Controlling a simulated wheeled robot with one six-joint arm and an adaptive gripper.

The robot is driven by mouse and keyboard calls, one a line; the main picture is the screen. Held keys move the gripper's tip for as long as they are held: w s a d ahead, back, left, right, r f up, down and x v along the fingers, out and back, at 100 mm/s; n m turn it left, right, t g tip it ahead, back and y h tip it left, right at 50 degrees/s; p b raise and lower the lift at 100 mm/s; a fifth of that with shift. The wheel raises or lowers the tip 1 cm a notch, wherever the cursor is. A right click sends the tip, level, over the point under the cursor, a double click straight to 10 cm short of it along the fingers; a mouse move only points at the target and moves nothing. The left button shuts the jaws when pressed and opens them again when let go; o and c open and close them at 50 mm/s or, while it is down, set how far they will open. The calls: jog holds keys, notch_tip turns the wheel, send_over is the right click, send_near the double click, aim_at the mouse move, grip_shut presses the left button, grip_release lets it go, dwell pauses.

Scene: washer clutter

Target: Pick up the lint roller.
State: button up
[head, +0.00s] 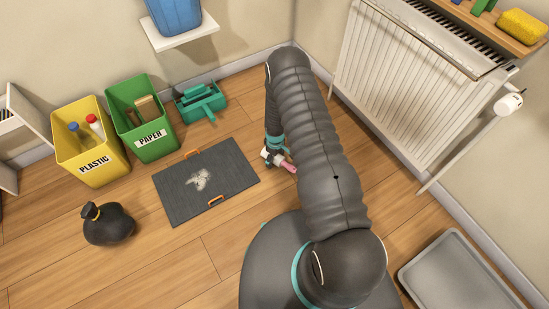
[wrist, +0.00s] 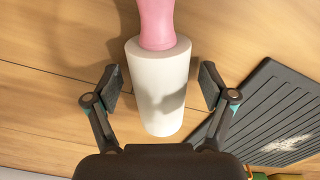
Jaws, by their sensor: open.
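The lint roller has a white cylindrical head and a pink handle. In the wrist view the lint roller (wrist: 160,88) lies between the two fingers of my gripper (wrist: 158,88), with a visible gap on each side. My gripper is open, and its fingers flank the white head. In the head view the lint roller (head: 289,166) is on the wooden floor, partly hidden by my arm. My gripper (head: 273,152) is close beside it there, mostly hidden behind the arm.
A dark ribbed mat (head: 225,165) with orange handles and a pale spill lies to the left. Beyond are a yellow plastic bin (head: 92,165), a green paper bin (head: 150,146), a green dustpan (head: 200,100) and a black bag (head: 108,225). A radiator (head: 395,80) and grey tray (head: 455,280) are right.

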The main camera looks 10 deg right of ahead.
jog(key=c, duration=1.4)
jog(key=shift+c, duration=0.2)
jog(key=shift+r, duration=0.1)
notch_tip(320, 180, up, 4)
jog(key=s+d+r+m, duration=0.4)
jog(key=s+d+r, duration=0.35)
jog(key=d, duration=0.25)
jog(key=a+r+m, duration=0.1)
jog(key=a+r, duration=0.2)
jog(key=r, duration=0.4)
jog(key=a+r+m, duration=0.1)
jog(key=a+r, duration=0.3)
jog(key=r, duration=0.3)
jog(key=w+a+r+m, duration=0.1)
jog(key=a+r+m, duration=0.1)
jog(key=r, duration=0.5)
jog(key=shift+a+r+p, duration=0.15)
jog(key=shift+a+p, duration=0.25)
jog(key=shift+a, duration=0.25)
